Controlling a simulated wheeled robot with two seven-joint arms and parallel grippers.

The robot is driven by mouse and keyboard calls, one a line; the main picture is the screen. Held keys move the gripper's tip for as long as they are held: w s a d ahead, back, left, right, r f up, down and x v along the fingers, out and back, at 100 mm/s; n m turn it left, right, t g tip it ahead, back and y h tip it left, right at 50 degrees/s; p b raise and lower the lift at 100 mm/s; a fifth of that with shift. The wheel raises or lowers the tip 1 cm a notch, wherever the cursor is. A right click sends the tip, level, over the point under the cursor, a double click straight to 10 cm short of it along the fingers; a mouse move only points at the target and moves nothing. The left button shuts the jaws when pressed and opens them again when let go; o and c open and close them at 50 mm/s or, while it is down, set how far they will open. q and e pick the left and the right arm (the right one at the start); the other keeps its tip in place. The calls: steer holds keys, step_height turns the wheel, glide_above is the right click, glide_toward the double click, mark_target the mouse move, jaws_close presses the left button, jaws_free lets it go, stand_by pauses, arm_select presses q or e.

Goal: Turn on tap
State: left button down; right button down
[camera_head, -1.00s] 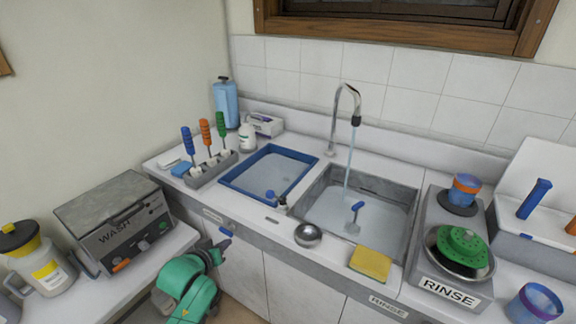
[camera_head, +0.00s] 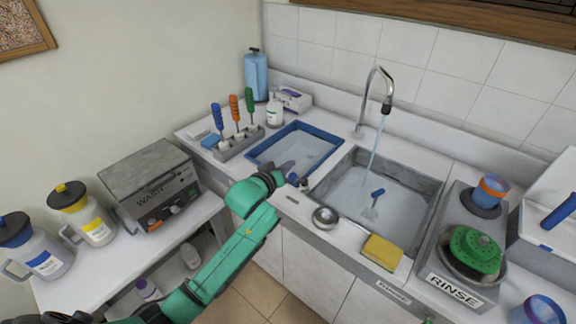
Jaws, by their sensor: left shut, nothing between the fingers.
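The curved metal tap (camera_head: 377,84) stands behind the sink (camera_head: 340,201), and a stream of water (camera_head: 376,150) runs from its spout into the basin. A small blue-topped fitting (camera_head: 293,178) stands on the counter at the sink's front left corner. My left gripper (camera_head: 287,167) is shut and empty just behind and left of this fitting, over the front edge of the blue-rimmed tray. I cannot tell whether it touches the fitting. A blue-handled tool (camera_head: 376,197) lies in the sink. My right gripper is not in view.
The blue-rimmed tray (camera_head: 327,133) lies left of the sink. A metal bowl (camera_head: 325,217) and a yellow sponge (camera_head: 382,251) sit along the front edge. A grey WASH machine (camera_head: 150,181) and jugs (camera_head: 90,220) stand on the left table. The RINSE unit (camera_head: 452,287) is right.

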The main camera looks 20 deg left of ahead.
arm_select(q)
steer(key=shift+s+d+f, duration=0.15)
steer(key=shift+s+f, duration=0.15)
steer(key=shift+s, duration=0.3)
steer(key=shift+f, duration=0.1)
steer(key=t+b, duration=0.1)
steer(key=s+f+b, duration=0.1)
steer(key=b, duration=0.1)
steer(key=shift+s+a+f+t, duration=0.1)
steer(key=shift+s+a+t, duration=0.05)
steer(key=shift+a+t, duration=0.2)
